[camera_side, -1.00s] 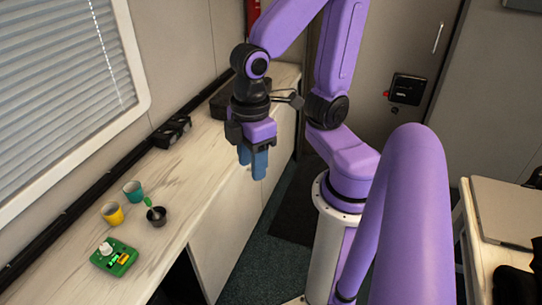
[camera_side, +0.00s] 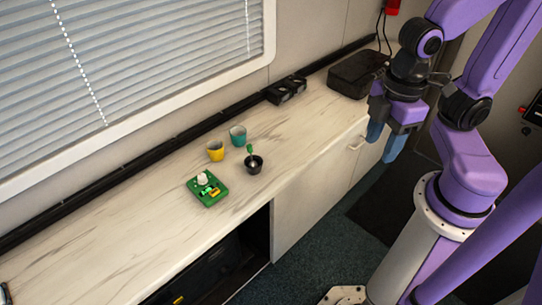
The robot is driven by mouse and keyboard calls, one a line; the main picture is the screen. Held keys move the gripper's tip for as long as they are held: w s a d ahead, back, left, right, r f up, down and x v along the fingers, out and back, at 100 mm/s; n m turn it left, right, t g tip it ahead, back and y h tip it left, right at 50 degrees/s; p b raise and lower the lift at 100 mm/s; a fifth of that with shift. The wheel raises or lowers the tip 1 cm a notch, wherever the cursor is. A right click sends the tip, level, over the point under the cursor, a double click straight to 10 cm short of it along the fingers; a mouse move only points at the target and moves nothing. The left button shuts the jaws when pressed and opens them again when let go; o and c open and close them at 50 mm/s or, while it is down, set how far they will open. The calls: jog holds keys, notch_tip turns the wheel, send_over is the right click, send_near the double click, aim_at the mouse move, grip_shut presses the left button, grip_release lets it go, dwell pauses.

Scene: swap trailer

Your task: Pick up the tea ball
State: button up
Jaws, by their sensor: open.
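A small item with a green top and a pale stem (camera_side: 250,153) stands tilted in a small dark cup (camera_side: 254,165) on the counter. It may be the tea ball; its lower end is hidden inside the cup. My gripper (camera_side: 384,143) is at the right, near the counter's front edge, well to the right of the dark cup. Its two blue fingers point down, apart, with nothing between them.
A yellow cup (camera_side: 215,152) and a teal cup (camera_side: 238,136) stand close behind the dark cup. A green board with a white knob (camera_side: 207,189) lies front left of it. A black box (camera_side: 356,73) is at the back right. The counter (camera_side: 310,130) is clear between cups and gripper.

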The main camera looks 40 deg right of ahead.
jog(key=w+a+n, duration=0.5)
jog(key=w, duration=0.4)
jog(key=n+h, duration=0.1)
jog(key=n, duration=1.5)
send_over(251, 152)
notch_tip(251, 152, down, 11)
jog(key=f, duration=1.1)
jog(key=shift+w+d+f, duration=0.15)
jog(key=shift+d+f, duration=0.05)
jog(key=shift+d, duration=0.1)
jog(key=shift+w+a+f, duration=0.1)
jog(key=shift+w+f, duration=0.05)
jog(key=shift+f, duration=2.5)
grip_shut()
